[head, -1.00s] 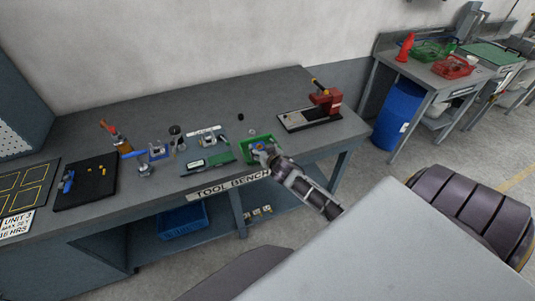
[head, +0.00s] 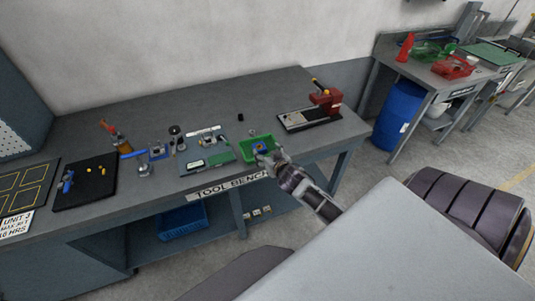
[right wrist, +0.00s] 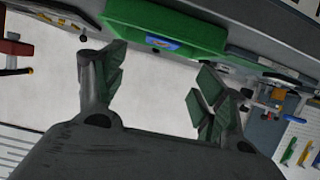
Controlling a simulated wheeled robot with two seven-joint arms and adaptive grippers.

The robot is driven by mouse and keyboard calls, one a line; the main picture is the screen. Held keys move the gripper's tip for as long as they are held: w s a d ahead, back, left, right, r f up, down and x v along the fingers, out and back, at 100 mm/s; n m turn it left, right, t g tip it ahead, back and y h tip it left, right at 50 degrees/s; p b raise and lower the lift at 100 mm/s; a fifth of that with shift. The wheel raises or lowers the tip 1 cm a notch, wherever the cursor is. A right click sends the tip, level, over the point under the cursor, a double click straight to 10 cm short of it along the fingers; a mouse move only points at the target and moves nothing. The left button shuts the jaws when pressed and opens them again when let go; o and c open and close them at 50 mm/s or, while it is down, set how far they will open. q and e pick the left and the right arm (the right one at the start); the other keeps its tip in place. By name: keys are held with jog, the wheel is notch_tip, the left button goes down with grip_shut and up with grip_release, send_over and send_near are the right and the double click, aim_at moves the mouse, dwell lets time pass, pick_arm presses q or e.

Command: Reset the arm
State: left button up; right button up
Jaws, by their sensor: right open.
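My right gripper (head: 263,156) is at the front edge of the tool bench, beside the near right part of a small green tray (head: 245,152). In the right wrist view its two fingers (right wrist: 158,85) stand wide apart with nothing between them. The tray also shows there at the top (right wrist: 170,30), apart from the fingertips, with a blue item (right wrist: 162,43) in it. The head view shows a small blue and orange item in the tray, partly hidden by the gripper. My left gripper is not in view.
A blue barrel (head: 398,115) and second table stand right.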

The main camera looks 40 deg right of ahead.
dwell(0.7)
jog(key=s+a+f+n+g+y, duration=0.1)
jog(key=s+a+n+g+y, duration=0.1)
jog(key=s+a+g, duration=0.55)
jog(key=s+a+f+n+g+y, duration=0.1)
jog(key=s+a+n+g, duration=0.15)
jog(key=s+a, duration=0.85)
jog(key=s+d+f, duration=0.2)
jog(key=s+f, duration=0.1)
jog(key=f, duration=1.4)
jog(key=s+d+f, duration=0.1)
jog(key=s+f, duration=0.2)
jog(key=f, duration=1.3)
jog(key=s+d+f+g, duration=0.1)
jog(key=s+d+f, duration=0.1)
jog(key=s+f, duration=0.7)
jog(key=s+d+f+g, duration=0.1)
jog(key=s+d+f, duration=0.1)
jog(key=s+f, duration=0.8)
jog(key=s, duration=0.3)
jog(key=shift+s+f, duration=0.15)
jog(key=shift+f, duration=0.05)
jog(key=shift+n, duration=0.25)
